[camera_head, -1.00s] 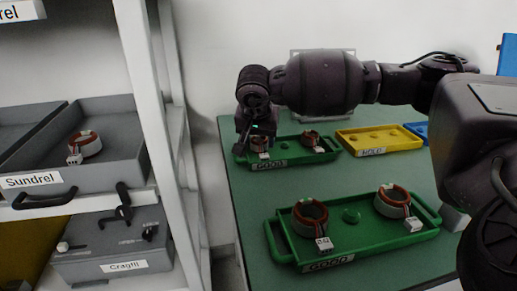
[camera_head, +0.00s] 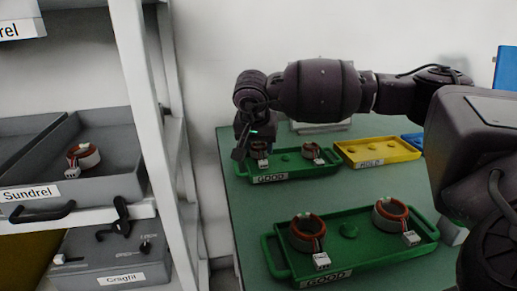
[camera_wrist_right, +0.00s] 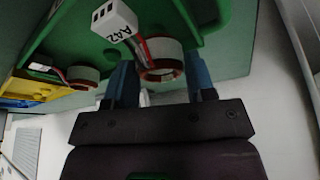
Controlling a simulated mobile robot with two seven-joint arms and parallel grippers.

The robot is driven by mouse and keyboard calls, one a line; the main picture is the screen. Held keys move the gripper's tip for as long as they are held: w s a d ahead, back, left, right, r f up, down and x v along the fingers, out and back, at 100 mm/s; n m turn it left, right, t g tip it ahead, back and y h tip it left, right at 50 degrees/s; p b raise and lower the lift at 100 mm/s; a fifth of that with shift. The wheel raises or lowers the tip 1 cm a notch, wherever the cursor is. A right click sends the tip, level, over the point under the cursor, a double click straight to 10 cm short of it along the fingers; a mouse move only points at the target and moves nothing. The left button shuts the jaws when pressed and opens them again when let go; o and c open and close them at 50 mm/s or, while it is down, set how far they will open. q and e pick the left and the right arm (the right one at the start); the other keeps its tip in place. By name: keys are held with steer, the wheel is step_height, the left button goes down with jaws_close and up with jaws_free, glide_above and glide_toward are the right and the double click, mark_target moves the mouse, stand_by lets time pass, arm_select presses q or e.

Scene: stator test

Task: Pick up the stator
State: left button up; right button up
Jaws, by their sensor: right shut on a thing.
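A red-and-grey stator (camera_head: 258,149) with a white connector is at the left end of the far green GOOD tray (camera_head: 285,174). My right gripper (camera_head: 246,146) is over that end of the tray, pointing down. In the right wrist view, the stator (camera_wrist_right: 163,68) is between the two blue fingers of my right gripper (camera_wrist_right: 160,78), which is shut on it. Its white connector (camera_wrist_right: 114,20) is marked A42. Whether the stator touches the tray is hard to tell. A second stator (camera_head: 311,152) sits at the tray's right end. My left gripper is out of view.
A near green GOOD tray (camera_head: 335,262) holds two stators (camera_head: 307,232) (camera_head: 390,214). A yellow HOLD tray (camera_head: 378,151) and a blue one stand at the far right. A white shelf (camera_head: 165,150) with grey bins (camera_head: 110,150) stands on the left.

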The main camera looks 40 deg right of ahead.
arm_select(q)
steer(key=p, duration=0.1)
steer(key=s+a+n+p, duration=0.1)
steer(key=p, duration=0.1)
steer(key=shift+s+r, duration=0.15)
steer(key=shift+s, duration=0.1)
arm_select(e)
step_height(320, 180, up, 18)
steer(key=shift+a+f, duration=0.15)
steer(key=shift+f, duration=0.1)
steer(key=shift+w, duration=0.1)
